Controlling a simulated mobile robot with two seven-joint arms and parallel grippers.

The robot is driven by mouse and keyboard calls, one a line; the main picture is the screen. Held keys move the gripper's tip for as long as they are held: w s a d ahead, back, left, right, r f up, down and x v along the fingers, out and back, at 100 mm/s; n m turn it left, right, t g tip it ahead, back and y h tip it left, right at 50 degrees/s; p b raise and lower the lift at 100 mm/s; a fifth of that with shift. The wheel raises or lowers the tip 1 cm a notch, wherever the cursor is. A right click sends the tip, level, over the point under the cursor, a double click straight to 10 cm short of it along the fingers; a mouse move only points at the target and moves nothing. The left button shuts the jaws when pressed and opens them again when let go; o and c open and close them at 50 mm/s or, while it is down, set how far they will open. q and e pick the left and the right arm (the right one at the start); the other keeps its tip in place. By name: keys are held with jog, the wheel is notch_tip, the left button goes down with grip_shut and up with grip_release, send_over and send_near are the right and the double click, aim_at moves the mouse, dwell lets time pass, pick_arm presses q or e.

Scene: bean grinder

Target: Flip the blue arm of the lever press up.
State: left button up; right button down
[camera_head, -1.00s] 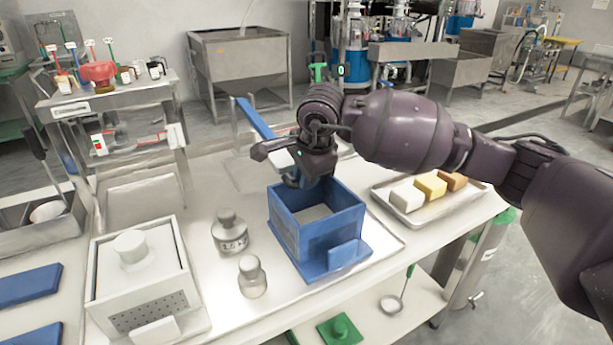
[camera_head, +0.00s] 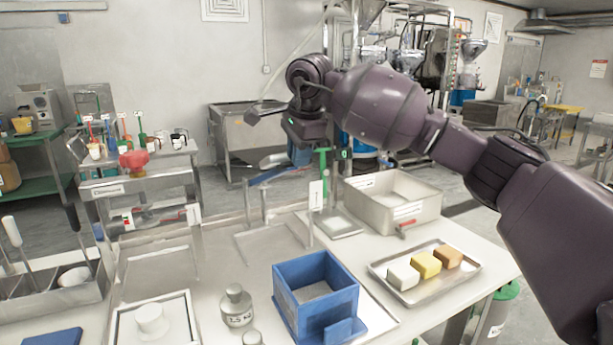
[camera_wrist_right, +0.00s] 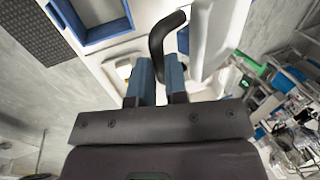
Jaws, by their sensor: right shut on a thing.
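The lever press's blue arm (camera_head: 275,177) shows behind the blue box, on thin grey uprights (camera_head: 265,205). It slopes slightly up to the right, toward my right gripper (camera_head: 290,158), which covers its near end. In the right wrist view, my right gripper (camera_wrist_right: 160,72) has its two bluish fingers closed around a black bent handle (camera_wrist_right: 163,38). How the handle joins the blue arm is hidden. My left gripper is in neither view.
An open blue box (camera_head: 312,300) stands at the front, with a grey weight (camera_head: 236,306) to its left. A tray (camera_head: 440,278) holds three blocks. A metal bin (camera_head: 400,208) and a red-handled tool (camera_head: 404,230) lie behind.

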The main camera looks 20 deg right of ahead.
jog(key=shift+w+r, duration=0.2)
jog(key=shift+w, duration=0.55)
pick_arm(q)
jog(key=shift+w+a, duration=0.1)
pick_arm(e)
jog(key=shift+f, duration=0.1)
jog(key=c, duration=1.4)
grip_release()
jog(key=shift+c, duration=0.2)
jog(key=shift+o, duration=0.4)
jog(key=shift+w+f, duration=0.15)
jog(key=shift+w, duration=0.15)
jog(key=shift+s+r, duration=0.15)
jog(key=shift+r, duration=0.05)
jog(key=shift+c, duration=0.2)
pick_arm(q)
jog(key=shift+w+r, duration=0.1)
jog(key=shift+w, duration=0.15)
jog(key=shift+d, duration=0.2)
